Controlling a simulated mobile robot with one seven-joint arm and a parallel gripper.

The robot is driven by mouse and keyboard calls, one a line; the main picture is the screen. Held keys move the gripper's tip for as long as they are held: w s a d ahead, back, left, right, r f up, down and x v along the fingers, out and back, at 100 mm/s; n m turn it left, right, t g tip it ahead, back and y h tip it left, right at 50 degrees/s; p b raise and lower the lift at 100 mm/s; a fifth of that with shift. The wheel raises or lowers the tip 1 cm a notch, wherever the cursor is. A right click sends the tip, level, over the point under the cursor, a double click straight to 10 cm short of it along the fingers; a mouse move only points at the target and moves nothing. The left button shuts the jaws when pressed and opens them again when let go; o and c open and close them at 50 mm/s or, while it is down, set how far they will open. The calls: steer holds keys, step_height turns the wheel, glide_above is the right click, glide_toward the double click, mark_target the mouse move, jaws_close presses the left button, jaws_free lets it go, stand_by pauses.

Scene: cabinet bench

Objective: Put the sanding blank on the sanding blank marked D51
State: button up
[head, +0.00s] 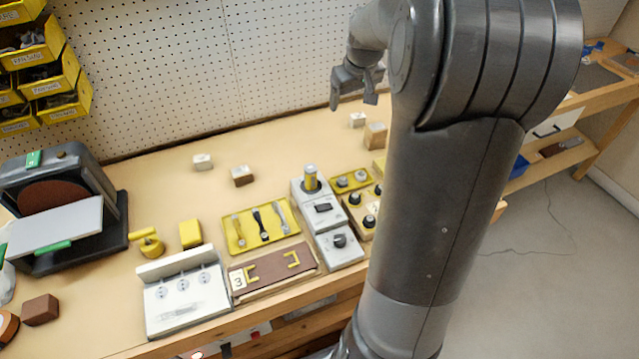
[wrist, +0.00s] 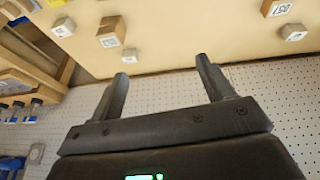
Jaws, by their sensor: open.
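In the wrist view a brown-topped block (wrist: 268,6) at the upper right edge bears a label that seems to read D51. It appears to be the brown block (head: 242,174) on the bench in the head view. A small pale block (wrist: 293,32) sits beside it, apart from it, and also shows in the head view (head: 202,162). Two more blocks, a tan one (wrist: 112,25) and a paler one (wrist: 63,27), stand at the wrist view's upper left; their labels are unreadable. My gripper (head: 353,101) is open and empty above the bench's back; its fingers show in the wrist view (wrist: 164,68).
A sander (head: 62,215) stands at the left. Yellow bins (head: 40,60) hang above it. A yellow tool tray (head: 240,240), a grey switch unit (head: 325,222) and a white panel (head: 185,300) fill the front. The pegboard (head: 200,70) closes the back. Bench around the pale and brown blocks is clear.

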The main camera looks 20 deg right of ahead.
steer(key=s+a+r, duration=0.4)
steer(key=s+a, duration=0.3)
steer(key=a, duration=0.2)
steer(key=s+a, duration=0.6)
steer(key=s, duration=0.4)
steer(key=s+a+t, duration=0.1)
steer(key=s+a, duration=0.4)
steer(key=s, duration=0.5)
steer(key=shift+a+m+y, duration=0.3)
steer(key=shift+a+y, duration=0.05)
steer(key=shift+y, duration=0.05)
